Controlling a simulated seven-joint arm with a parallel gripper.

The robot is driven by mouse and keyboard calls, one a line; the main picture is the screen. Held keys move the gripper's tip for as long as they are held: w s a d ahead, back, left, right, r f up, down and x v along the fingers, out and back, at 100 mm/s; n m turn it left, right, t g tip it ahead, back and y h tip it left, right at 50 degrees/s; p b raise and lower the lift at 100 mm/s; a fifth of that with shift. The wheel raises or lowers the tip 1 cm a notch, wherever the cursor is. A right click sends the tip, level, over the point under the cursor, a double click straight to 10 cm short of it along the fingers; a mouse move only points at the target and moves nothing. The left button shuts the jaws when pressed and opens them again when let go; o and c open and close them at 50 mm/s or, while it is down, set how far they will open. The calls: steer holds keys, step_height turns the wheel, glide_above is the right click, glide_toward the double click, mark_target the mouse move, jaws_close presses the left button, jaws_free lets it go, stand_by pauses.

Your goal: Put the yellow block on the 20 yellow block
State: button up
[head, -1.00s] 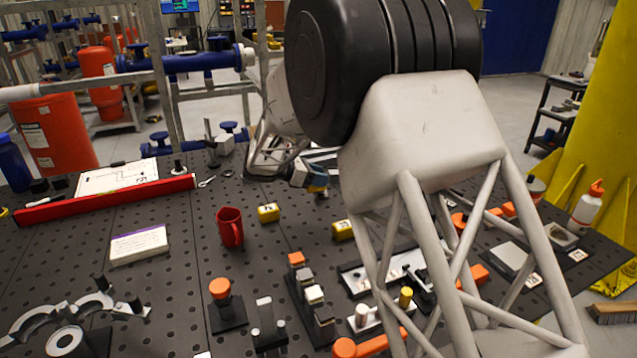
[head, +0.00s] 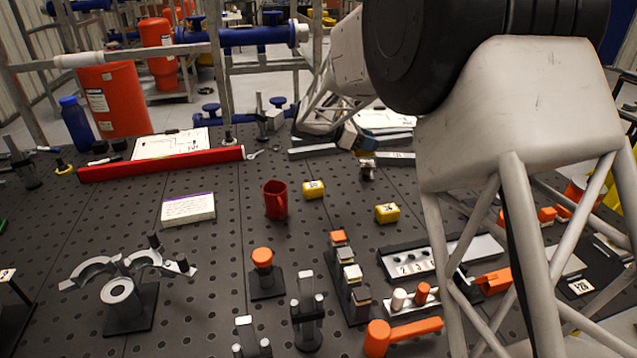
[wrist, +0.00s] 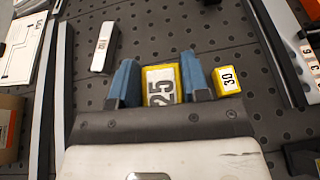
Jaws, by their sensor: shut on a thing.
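My gripper (head: 357,140) has blue fingers and is above the far part of the perforated table. In the wrist view, my gripper (wrist: 160,84) is shut on a yellow block with a white label reading 25 (wrist: 161,86). Only a sliver of the held block shows in the head view. A yellow block labelled 30 (wrist: 228,80) lies right of the fingers in the wrist view, apart from them. In the head view, a yellow block (head: 313,189) sits right of the red mug, and another yellow block (head: 387,213) sits farther right. Their numbers are too small to read surely.
A red mug (head: 275,200) stands near the left yellow block. A small metal fitting (head: 367,170) is just below my gripper in the picture. A red bar (head: 160,164) and white box (head: 188,209) lie left. Posts and orange-topped parts crowd the front; bare table surrounds the yellow blocks.

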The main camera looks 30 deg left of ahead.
steer(key=w+a+r+n+t+y, duration=0.2)
steer(key=w+r+n+t+y, duration=0.15)
steer(key=r+n+y, duration=0.65)
steer(key=s+a+r+n+g+y, duration=0.2)
steer(key=s+a+n+y, duration=0.1)
steer(key=s+n+y, duration=0.3)
steer(key=shift+s+a+n+y, duration=0.15)
steer(key=shift+a+n+y, duration=0.25)
steer(key=shift+n+y, duration=0.55)
stand_by(0.9)
steer(key=shift+s+y, duration=0.2)
steer(key=shift+y, duration=0.15)
steer(key=shift+s+a+g+y, duration=0.1)
steer(key=shift+s+g+y, duration=0.15)
steer(key=shift+s+y, duration=0.1)
